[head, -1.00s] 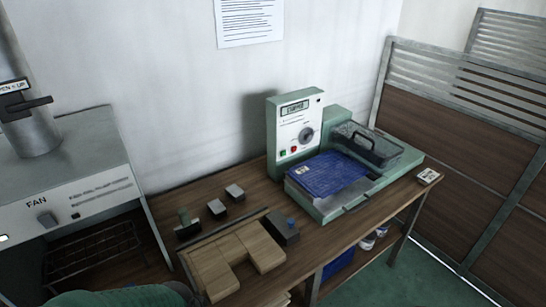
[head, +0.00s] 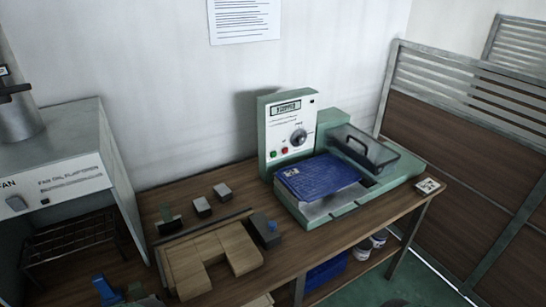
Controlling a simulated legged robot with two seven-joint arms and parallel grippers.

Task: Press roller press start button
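The roller press (head: 330,211) stands on the wooden bench, with a pale green body and an upright control panel (head: 274,128). Its display (head: 286,107) appears to read "STOPPED". Below are a dark round knob (head: 298,137), a small green button (head: 273,155) and a small red button (head: 285,150). A blue printed sheet (head: 318,176) lies on the press bed. A clear guard with a dark handle (head: 365,150) sits behind it. Blue and green parts, seemingly of my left arm, show at the bottom left, well away from the panel. Its fingertips cannot be made out. My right gripper is out of view.
A fan cabinet (head: 55,165) stands at left; a slatted partition (head: 455,120) at right. A small white-topped box (head: 429,186) sits at the bench's right end.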

